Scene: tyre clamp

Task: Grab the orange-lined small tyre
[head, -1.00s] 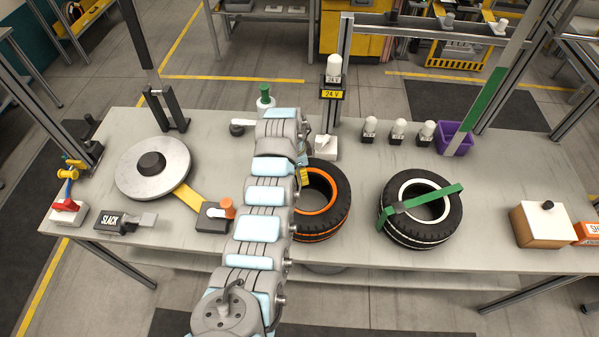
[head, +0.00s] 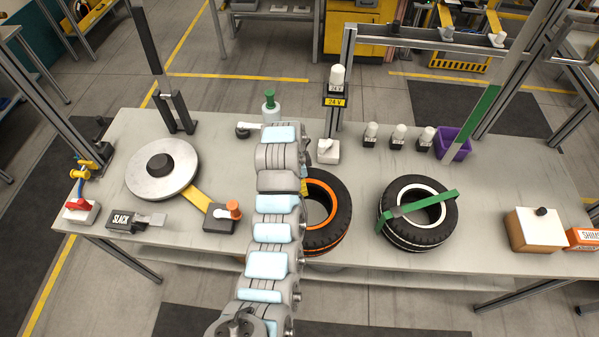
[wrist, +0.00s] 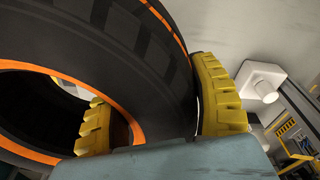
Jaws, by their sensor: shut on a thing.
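The orange-lined small tyre (head: 334,216) lies on the table right of my arm in the head view; my arm hides its left part. In the wrist view the tyre (wrist: 120,50) fills much of the picture. My gripper (wrist: 160,125) has one yellow ribbed finger inside the tyre's hole and the other against its outer tread. It is shut on the tyre's wall. In the head view my arm hides most of the gripper. I cannot tell whether the tyre still touches the table.
A white-lined tyre (head: 441,233) with a green strap (head: 447,199) across it lies to the right. A metal disc (head: 150,181) with a yellow arm is at left. A post with a 24 V lamp (head: 337,77) and a purple bin (head: 460,150) stand behind. Table is clear between the tyres.

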